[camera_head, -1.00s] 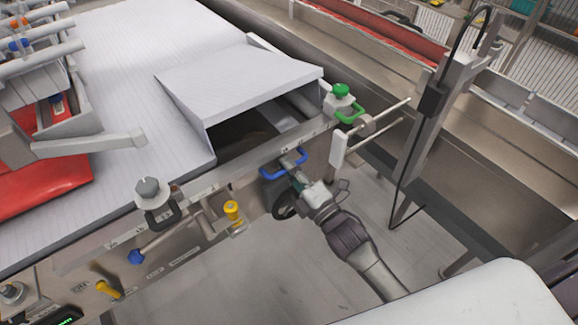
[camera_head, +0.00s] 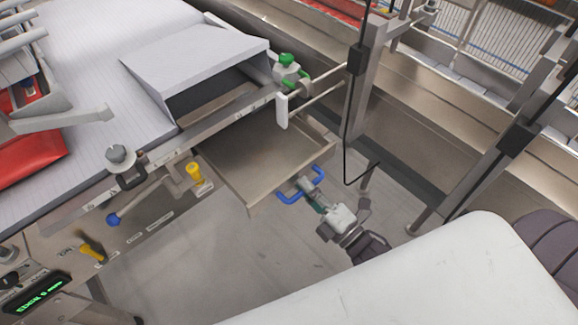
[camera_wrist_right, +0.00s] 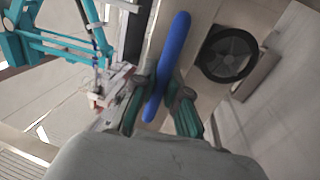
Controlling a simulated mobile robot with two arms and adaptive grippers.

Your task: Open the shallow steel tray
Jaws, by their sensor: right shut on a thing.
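The shallow steel tray (camera_head: 262,150) is pulled out from under the white machine bed in the head view. Its bare interior shows, and nothing is seen lying in it. A blue handle (camera_head: 290,197) sits on its front edge. My right gripper (camera_head: 312,182) is shut on this blue handle. In the right wrist view the blue handle (camera_wrist_right: 168,65) runs between the two fingers of my right gripper (camera_wrist_right: 160,95). My left gripper is not in view.
A green knob (camera_head: 287,60) and a white block (camera_head: 282,111) with rods stand beside the tray. A yellow knob (camera_head: 195,173) and a blue-tipped lever (camera_head: 113,218) are on the machine's front. A black cable (camera_head: 352,120) hangs to the right. The floor before the tray is clear.

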